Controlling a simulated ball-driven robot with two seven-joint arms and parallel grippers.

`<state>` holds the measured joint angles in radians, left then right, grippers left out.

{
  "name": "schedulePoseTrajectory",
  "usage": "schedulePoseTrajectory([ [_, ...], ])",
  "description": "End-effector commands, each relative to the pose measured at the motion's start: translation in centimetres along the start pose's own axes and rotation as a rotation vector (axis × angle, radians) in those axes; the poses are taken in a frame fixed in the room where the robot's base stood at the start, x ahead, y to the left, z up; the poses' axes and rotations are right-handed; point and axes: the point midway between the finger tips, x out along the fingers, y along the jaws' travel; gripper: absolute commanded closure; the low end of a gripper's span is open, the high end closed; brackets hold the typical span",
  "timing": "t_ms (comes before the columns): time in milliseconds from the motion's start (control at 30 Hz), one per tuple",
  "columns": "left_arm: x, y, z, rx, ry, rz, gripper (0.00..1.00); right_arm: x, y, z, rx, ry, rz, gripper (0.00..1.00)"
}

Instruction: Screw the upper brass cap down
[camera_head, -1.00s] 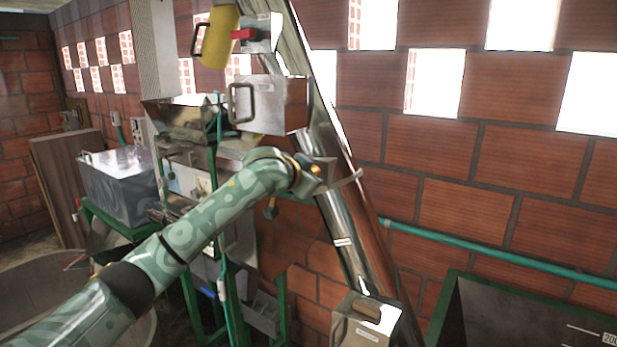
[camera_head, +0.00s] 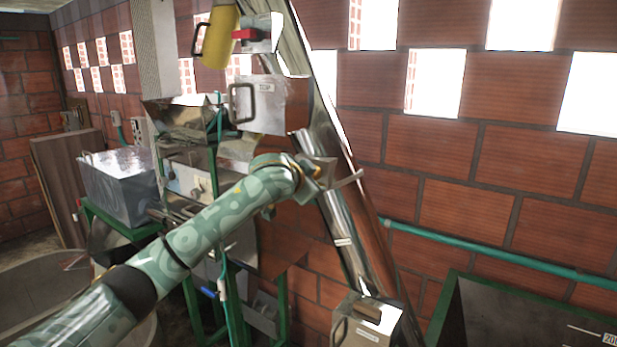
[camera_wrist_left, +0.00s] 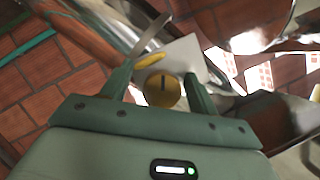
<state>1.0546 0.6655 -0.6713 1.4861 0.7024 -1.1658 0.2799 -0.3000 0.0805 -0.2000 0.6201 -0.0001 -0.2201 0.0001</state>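A round brass cap (camera_wrist_left: 162,90) with a dark slot shows between the fingers of my left gripper (camera_wrist_left: 160,75) in the left wrist view. The fingers are apart, with a visible gap on the cap's left side and a narrower one on its right. A yellow brass piece (camera_wrist_left: 149,60) lies just beyond the cap, in front of a pale plate (camera_wrist_left: 185,55). In the head view my left gripper (camera_head: 322,174) is beside the slanted metal elevator tube (camera_head: 342,215), and my wrist hides most of the cap area. My right gripper is not in view.
A steel box with a handle (camera_head: 262,105) stands above my wrist. A yellow container (camera_head: 219,40) is higher up. A metal box (camera_head: 365,325) sits at the tube's foot, beside a green-rimmed bin (camera_head: 440,310). A teal pipe (camera_head: 500,258) runs along the brick wall.

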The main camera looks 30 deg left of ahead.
Motion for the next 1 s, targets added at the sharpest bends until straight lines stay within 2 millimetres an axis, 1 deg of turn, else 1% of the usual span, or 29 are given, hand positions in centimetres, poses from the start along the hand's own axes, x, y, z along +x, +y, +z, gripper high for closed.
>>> schedulePoseTrajectory([
  [267, -0.2, -0.3, -0.3, -0.003, 0.006, -0.004, 0.41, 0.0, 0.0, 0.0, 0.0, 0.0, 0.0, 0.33],
  [367, -0.8, -0.2, -0.3, -0.005, 0.009, -0.004, 0.41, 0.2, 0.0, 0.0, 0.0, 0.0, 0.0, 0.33],
  [433, -1.7, -0.2, -0.2, -0.002, 0.01, -0.005, 0.41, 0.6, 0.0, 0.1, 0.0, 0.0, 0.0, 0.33],
  [567, -4.7, -0.1, -0.1, -0.001, 0.01, -0.005, 0.41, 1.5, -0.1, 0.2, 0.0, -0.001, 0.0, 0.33],
  [700, -8.7, -0.1, 0.0, 0.002, 0.01, -0.006, 0.41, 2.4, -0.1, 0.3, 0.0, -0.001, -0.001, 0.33],
  [800, -11.3, -0.1, 0.0, 0.002, 0.009, -0.006, 0.41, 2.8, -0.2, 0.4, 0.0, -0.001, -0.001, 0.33],
  [900, -13.5, -0.2, 0.0, 0.001, 0.007, -0.006, 0.41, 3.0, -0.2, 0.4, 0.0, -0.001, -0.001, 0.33],
  [1000, -15.1, -0.2, -0.1, -0.001, 0.005, -0.004, 0.41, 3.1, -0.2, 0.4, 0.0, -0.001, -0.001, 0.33],
])
